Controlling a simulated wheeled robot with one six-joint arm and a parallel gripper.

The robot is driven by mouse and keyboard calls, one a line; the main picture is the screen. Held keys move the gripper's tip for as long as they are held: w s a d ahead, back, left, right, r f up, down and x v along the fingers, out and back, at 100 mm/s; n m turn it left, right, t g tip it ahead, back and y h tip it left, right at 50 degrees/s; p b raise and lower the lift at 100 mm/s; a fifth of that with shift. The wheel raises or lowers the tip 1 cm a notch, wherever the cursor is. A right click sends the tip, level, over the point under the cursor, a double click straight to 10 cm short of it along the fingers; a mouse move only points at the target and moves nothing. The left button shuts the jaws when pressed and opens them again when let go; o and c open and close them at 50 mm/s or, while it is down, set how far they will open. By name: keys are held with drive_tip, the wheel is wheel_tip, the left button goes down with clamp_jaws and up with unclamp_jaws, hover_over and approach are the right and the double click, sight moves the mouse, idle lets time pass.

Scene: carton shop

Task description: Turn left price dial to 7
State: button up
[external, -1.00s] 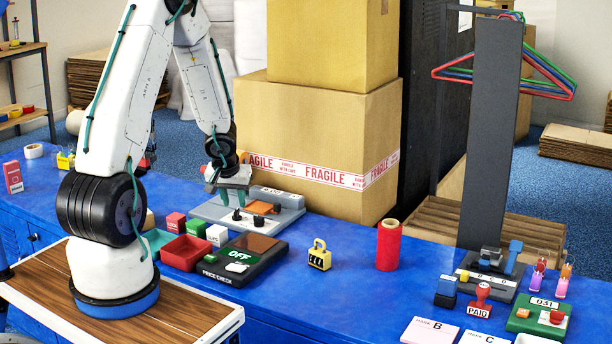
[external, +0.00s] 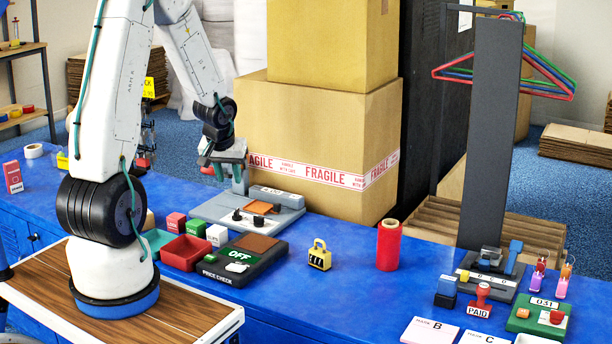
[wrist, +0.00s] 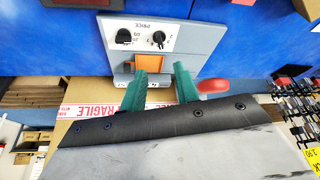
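The price unit is a grey panel (external: 208,209) with two black dials and an orange-brown plate. In the external view its left dial (external: 237,214) and right dial (external: 258,220) stand near the front edge. The wrist view shows the panel (wrist: 205,38) upside down, with one dial at left (wrist: 124,36) and one at right (wrist: 159,37) beside the word PRICE. Their exact settings are too small to read. My gripper (wrist: 160,72) has green fingers, apart and empty. In the external view my gripper (external: 240,185) is above the panel's back part, clear of both dials.
A price-check box (external: 240,260) reading OFF, a red tray (external: 186,252) and small blocks stand in front of the unit. A large carton (external: 320,130) is close behind. A padlock (external: 320,257) and red roll (external: 388,245) are to the right, with bare blue bench between.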

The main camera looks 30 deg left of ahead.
drive_tip(key=g+h, duration=0.2)
drive_tip(key=g, duration=0.2)
hover_over(236, 210)
drive_tip(key=f, duration=0.3)
drive_tip(key=shift+w+f+n, duration=0.25)
drive_tip(key=shift+f+n, duration=0.05)
drive_tip(key=f, duration=0.7)
drive_tip(key=shift+s+f, duration=0.25)
drive_tip(key=shift+f, duration=0.1)
clamp_jaws()
